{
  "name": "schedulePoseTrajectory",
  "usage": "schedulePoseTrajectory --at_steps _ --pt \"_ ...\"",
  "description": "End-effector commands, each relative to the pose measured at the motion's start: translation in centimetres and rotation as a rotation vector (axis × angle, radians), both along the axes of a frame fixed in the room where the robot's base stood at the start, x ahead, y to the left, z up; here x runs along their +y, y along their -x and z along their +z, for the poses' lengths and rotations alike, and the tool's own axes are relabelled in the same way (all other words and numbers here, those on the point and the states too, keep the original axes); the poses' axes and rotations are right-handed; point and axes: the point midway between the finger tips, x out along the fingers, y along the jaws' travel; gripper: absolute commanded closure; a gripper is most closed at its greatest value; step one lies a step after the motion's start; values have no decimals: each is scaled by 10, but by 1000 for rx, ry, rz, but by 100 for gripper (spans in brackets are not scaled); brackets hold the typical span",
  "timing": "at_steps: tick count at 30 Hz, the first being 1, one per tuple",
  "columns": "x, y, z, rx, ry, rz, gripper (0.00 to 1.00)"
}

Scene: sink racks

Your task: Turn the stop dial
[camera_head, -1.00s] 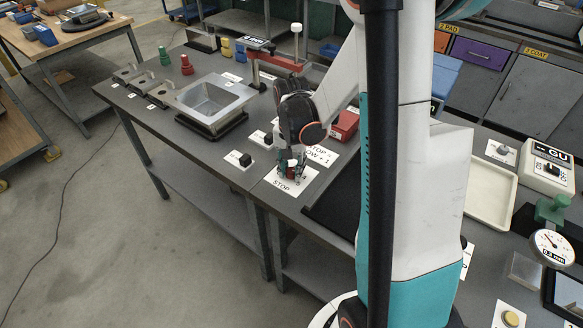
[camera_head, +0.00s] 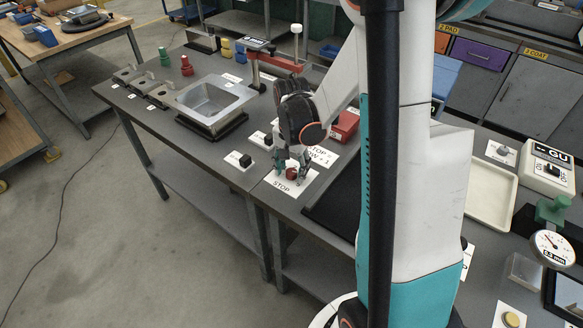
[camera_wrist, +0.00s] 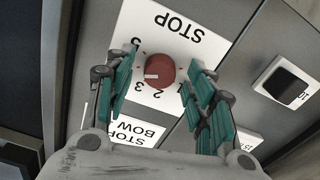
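The red stop dial (camera_wrist: 159,71) is round with a white mark that points to the left in the wrist view. It sits on a white plate (camera_wrist: 190,45) printed STOP, with numbers around the dial. It also shows in the head view (camera_head: 291,173). My gripper (camera_wrist: 164,62) is open, with green-padded fingers on either side of the dial and visible gaps between them and it. In the head view my gripper (camera_head: 292,162) hangs just above the dial, which shows below the fingertips.
A black switch on a white plate (camera_wrist: 263,93) is close by on the right in the wrist view. In the head view, a metal basin (camera_head: 212,98) stands behind to the left and a red box (camera_head: 345,125) behind to the right. The bench's front edge is near.

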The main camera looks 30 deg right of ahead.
Motion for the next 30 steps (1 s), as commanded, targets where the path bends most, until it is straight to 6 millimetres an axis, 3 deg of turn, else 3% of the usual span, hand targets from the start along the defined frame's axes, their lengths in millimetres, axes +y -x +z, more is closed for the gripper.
schedulePoseTrajectory --at_steps 7,11,24,30 --pt "0 0 2 1 -1 0 50" --pt "0 0 14 1 -1 0 50" --pt "0 1 94 0 0 0 50" --pt "0 0 115 0 0 0 50"
